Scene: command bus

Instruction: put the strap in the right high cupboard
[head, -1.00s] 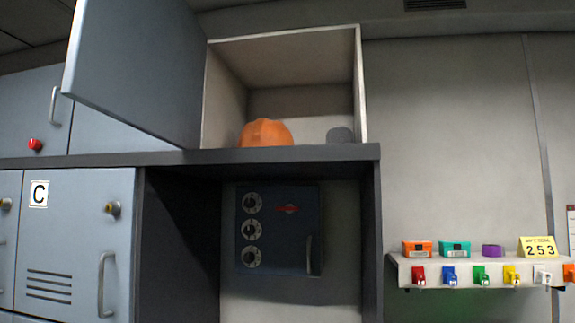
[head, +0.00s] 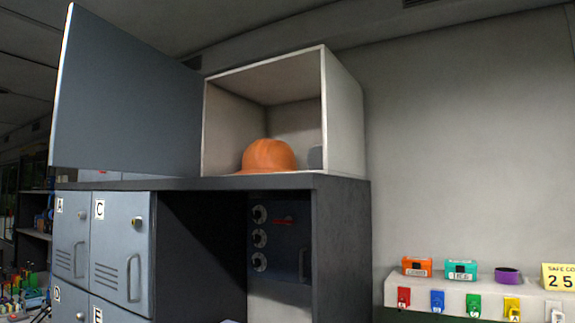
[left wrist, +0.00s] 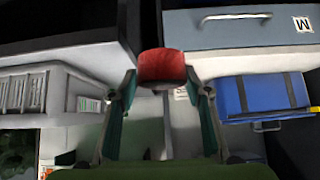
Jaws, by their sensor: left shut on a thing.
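The right high cupboard (head: 343,125) stands open on top of the dark cabinet in the head view, seen from its right front corner. Its grey-blue door (head: 125,100) is swung out to the left. An orange hard hat (head: 268,156) and a partly hidden grey thing (head: 315,157) are inside. In the left wrist view, my left gripper (left wrist: 161,82) is shut on a red, rounded bundle (left wrist: 162,65) that looks like the strap. Neither gripper shows in the head view, so the held bundle is apart from the cupboard.
A wall shelf (head: 385,290) at lower right holds an orange box (head: 416,266), a teal box (head: 460,269) and a purple ring (head: 508,275), with coloured padlocks along its front. Lockers (head: 122,245) are at left. The left wrist view shows a blue case (left wrist: 262,95) and a grey crate (left wrist: 70,85).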

